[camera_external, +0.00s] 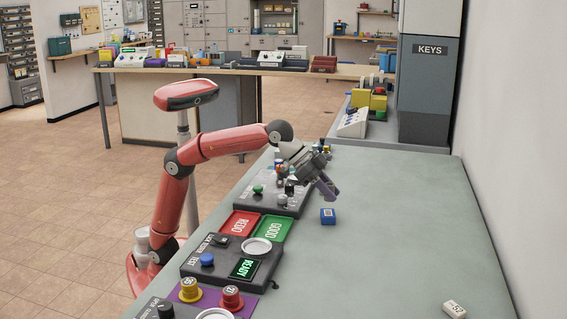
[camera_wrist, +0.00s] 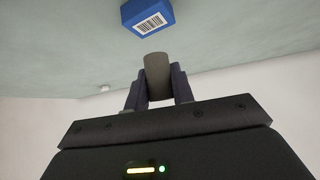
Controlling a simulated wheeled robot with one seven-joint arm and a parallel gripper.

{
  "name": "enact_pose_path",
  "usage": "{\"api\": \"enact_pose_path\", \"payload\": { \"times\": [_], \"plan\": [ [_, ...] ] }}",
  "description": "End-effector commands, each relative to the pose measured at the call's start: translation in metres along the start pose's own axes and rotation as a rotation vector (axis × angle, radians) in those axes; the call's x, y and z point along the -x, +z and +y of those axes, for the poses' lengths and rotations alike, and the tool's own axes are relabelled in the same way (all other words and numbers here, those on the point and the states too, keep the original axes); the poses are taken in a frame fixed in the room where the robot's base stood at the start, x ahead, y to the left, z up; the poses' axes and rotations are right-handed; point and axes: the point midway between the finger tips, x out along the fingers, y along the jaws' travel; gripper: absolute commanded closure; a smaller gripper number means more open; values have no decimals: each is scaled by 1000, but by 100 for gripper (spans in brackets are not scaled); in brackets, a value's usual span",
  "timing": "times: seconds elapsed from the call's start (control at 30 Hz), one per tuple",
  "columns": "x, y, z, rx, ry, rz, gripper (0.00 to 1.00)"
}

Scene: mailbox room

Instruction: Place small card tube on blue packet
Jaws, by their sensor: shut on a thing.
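The blue packet (camera_external: 328,216) sits on the grey-green counter to the right of the control panels. In the wrist view the blue packet (camera_wrist: 147,16), with a white barcode label, lies at the top, just beyond my fingertips. My gripper (camera_wrist: 157,88) is shut on the small card tube (camera_wrist: 157,72), a grey-brown cylinder held between the two fingers. The tube appears apart from the packet, though the gap in depth is hard to judge.
The counter (camera_external: 400,235) is clear to the right of the packet. A white numbered block (camera_external: 454,309) lies at the front right. A wall runs along the right edge.

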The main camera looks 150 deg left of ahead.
Motion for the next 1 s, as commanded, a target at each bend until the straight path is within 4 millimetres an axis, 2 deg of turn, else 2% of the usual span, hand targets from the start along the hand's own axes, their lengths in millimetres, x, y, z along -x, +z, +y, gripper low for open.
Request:
{"api": "enact_pose_path", "payload": {
  "times": [0.3,0.7,0.73,0.9,1.0],
  "plan": [
    [-26,27,0,0,0,1,97],
    [-30,30,0,0,0,0,97],
    [-30,30,0,0,0,0,75],
    [-29,29,0,0,0,1,54],
    [-29,29,0,0,0,1,54]
  ]
}}
